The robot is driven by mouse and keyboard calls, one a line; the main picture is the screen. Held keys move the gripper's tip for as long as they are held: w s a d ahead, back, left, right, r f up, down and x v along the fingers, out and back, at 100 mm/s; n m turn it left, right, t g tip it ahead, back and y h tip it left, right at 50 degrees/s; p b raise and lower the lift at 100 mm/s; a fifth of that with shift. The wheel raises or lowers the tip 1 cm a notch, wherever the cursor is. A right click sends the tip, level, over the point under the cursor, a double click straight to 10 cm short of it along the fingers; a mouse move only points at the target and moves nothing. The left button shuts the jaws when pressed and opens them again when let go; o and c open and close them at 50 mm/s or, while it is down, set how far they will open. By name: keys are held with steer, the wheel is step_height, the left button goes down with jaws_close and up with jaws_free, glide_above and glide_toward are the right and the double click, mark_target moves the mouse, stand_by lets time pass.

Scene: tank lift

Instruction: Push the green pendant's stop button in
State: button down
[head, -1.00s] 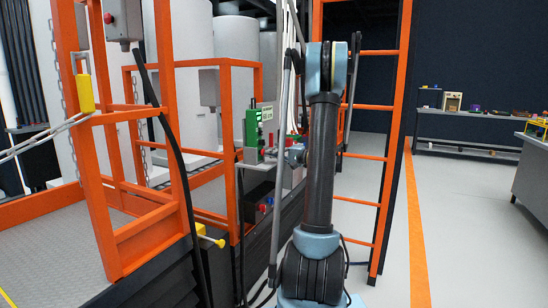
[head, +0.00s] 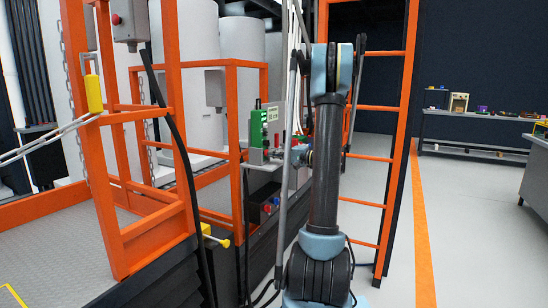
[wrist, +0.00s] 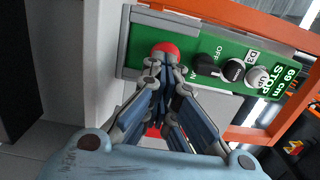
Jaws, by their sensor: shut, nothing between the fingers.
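The green pendant (head: 258,130) hangs by the orange frame in the head view. In the wrist view its green face (wrist: 190,42) fills the upper middle, tilted. The red stop button (wrist: 165,48) is a round dome at the panel's left part. A black knob (wrist: 206,65), a black button (wrist: 233,70) and a pale button (wrist: 257,77) sit to its right. My gripper (wrist: 164,75) is shut and empty, its tips just below the red button in the picture. The tips overlap the button's lower edge; I cannot tell whether they touch it.
Orange rails (head: 240,68) and an orange ladder (head: 377,107) stand around the pendant. A grey box (head: 128,30) with another red button is at upper left. A black cable (head: 178,150) hangs at left. Open floor (head: 475,220) lies to the right.

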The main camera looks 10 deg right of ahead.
steer(key=v, duration=1.3)
steer(key=shift+d, duration=0.25)
steer(key=shift+s, duration=0.15)
steer(key=s+a+f+n+g+h, duration=0.1)
steer(key=s+a+f+g+h, duration=0.15)
steer(key=s+a, duration=0.55)
steer(key=s+a+f+n+g+h, duration=0.1)
steer(key=s+a+f+g+h, duration=0.2)
steer(key=s+a, duration=0.45)
steer(key=s+d+f+n+h, duration=0.1)
steer(key=s+f+h, duration=0.2)
steer(key=s, duration=0.5)
steer(key=s+d+f+n+g+h, duration=0.1)
steer(key=s+d+f+n+h, duration=0.1)
steer(key=s, duration=0.5)
steer(key=s+d+f+n+g+h, duration=0.1)
steer(key=s+d+f+h, duration=0.1)
steer(key=s+f+h, duration=0.2)
steer(key=s+f, duration=0.2)
steer(key=s, duration=0.2)
steer(key=shift+s+d+f+n+h, duration=0.2)
steer(key=shift+s+n+h, duration=0.1)
steer(key=shift+s+h, duration=0.1)
